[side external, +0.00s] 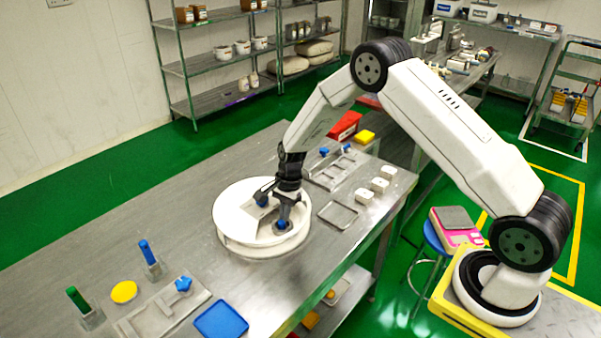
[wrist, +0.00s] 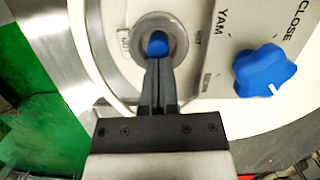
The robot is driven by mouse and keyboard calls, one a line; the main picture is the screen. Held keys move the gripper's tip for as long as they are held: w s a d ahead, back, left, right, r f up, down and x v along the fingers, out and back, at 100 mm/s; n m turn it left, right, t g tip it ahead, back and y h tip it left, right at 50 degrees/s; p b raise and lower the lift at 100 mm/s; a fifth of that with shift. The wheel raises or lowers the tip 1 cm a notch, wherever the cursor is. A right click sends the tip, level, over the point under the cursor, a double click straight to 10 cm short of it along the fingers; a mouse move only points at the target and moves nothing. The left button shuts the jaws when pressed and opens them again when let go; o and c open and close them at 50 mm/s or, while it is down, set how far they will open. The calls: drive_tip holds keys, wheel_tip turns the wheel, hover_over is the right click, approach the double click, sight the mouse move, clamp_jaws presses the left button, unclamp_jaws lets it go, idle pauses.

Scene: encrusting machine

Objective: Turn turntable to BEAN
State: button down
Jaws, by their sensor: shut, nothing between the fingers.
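The white round turntable (side external: 232,240) sits on the steel table, with my gripper (side external: 281,217) over its right front part. In the wrist view, my gripper (wrist: 159,62) is shut and empty. Its fingertips are at a small blue round-ended knob (wrist: 158,43) inside a grey ring; I cannot tell whether they touch it. A blue star-shaped knob (wrist: 263,72) with a white mark stands to the right on a grey plate. The labels YAM and CLOSE are readable beside it. Other labels are too small or rotated to read, and I see no BEAN label.
White cups (side external: 365,195), a metal tray (side external: 338,214) and a red box (side external: 345,125) lie right and behind.

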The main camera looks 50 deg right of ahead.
sight(261, 237)
drive_tip(key=shift+s+a+m, duration=0.15)
drive_tip(key=shift+a+m, duration=0.65)
drive_tip(key=shift+m, duration=0.4)
drive_tip(key=shift+a+m+t, duration=0.3)
drive_tip(key=shift+a+m, duration=0.3)
drive_tip(key=shift+m, duration=0.4)
drive_tip(key=shift+a+m+t, duration=0.3)
drive_tip(key=shift+a+m, duration=0.25)
drive_tip(key=shift+m, duration=0.45)
drive_tip(key=shift+w+a+m+t+h, duration=0.15)
drive_tip(key=shift+w+a+m, duration=0.25)
drive_tip(key=shift+m, duration=0.4)
drive_tip(key=shift+w+a+m+t+h, duration=0.15)
drive_tip(key=shift+a+m, duration=0.35)
drive_tip(key=shift+m, duration=0.3)
drive_tip(key=shift+w+a, duration=0.2)
drive_tip(key=shift+a, duration=0.05)
drive_tip(key=shift+w+a, duration=0.1)
drive_tip(key=shift+r, duration=0.15)
